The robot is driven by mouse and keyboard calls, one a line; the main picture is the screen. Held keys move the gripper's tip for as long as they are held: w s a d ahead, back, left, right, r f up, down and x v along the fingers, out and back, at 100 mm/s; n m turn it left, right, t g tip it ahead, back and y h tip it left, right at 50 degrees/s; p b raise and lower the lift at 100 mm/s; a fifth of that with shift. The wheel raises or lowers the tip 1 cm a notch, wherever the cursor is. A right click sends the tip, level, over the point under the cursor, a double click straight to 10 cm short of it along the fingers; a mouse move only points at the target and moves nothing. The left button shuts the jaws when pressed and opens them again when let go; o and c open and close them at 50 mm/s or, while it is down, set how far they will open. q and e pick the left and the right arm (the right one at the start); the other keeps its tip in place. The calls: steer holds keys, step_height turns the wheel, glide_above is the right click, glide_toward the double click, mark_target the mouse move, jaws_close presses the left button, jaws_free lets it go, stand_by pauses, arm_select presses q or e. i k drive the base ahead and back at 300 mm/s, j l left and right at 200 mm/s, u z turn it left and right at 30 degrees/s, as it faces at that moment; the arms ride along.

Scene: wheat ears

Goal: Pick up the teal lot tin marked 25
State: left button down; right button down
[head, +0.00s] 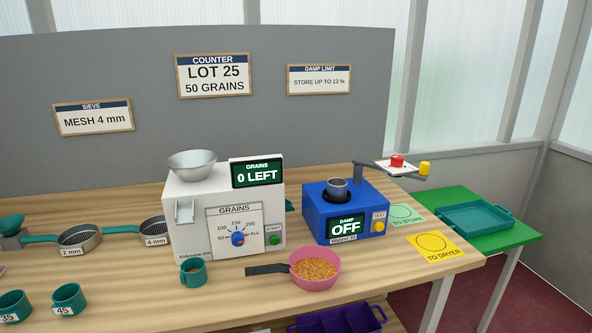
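No tin with a readable 25 shows in the head view. A small teal tin (193,273) stands upright on the bench in front of the white counter machine. No number can be read on it, and its inside looks brownish. Two other teal tins stand at the lower left, one marked 45 (69,299) and one marked 35 (14,306), partly cut by the frame edge. Neither of my grippers is in view.
The white grain counter (190,215) reads 0 LEFT; its sign says LOT 25. A pink pan (316,284) of grain sits right of the small tin, its black handle pointing left. Sieves (80,240) lie left. A blue damp meter (318,215) reads OFF.

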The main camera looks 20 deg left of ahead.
mark_target(194, 273)
steer(key=u, duration=1.3)
